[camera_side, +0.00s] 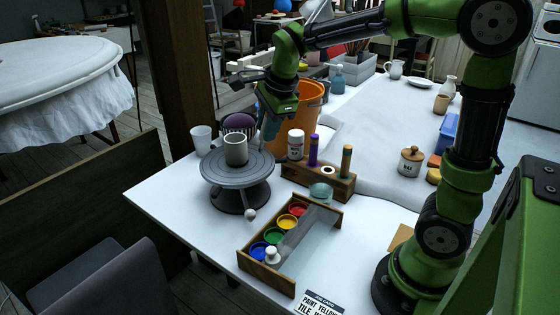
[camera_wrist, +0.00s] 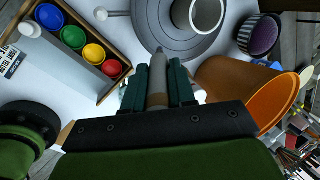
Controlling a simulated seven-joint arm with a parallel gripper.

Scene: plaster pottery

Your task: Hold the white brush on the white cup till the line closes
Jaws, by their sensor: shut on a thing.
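The white cup (camera_side: 236,150) stands upright on the grey turntable (camera_side: 237,170); in the wrist view the cup (camera_wrist: 197,14) is cut by the top edge. My gripper (camera_side: 270,122) is just right of the cup. In the wrist view my gripper (camera_wrist: 158,82) is shut on a pale grey-white brush (camera_wrist: 158,90), whose pointed grey tip reaches over the turntable (camera_wrist: 160,30) toward the cup. The tip looks slightly apart from the cup, but I cannot be sure. I cannot make out a line on the cup.
A wooden paint box (camera_side: 290,240) with several coloured pots is in front. A wooden rack (camera_side: 318,182) holds upright purple and olive sticks. An orange bucket (camera_side: 305,105) stands close behind my gripper. A pale cup (camera_side: 201,139) is at the table's left edge.

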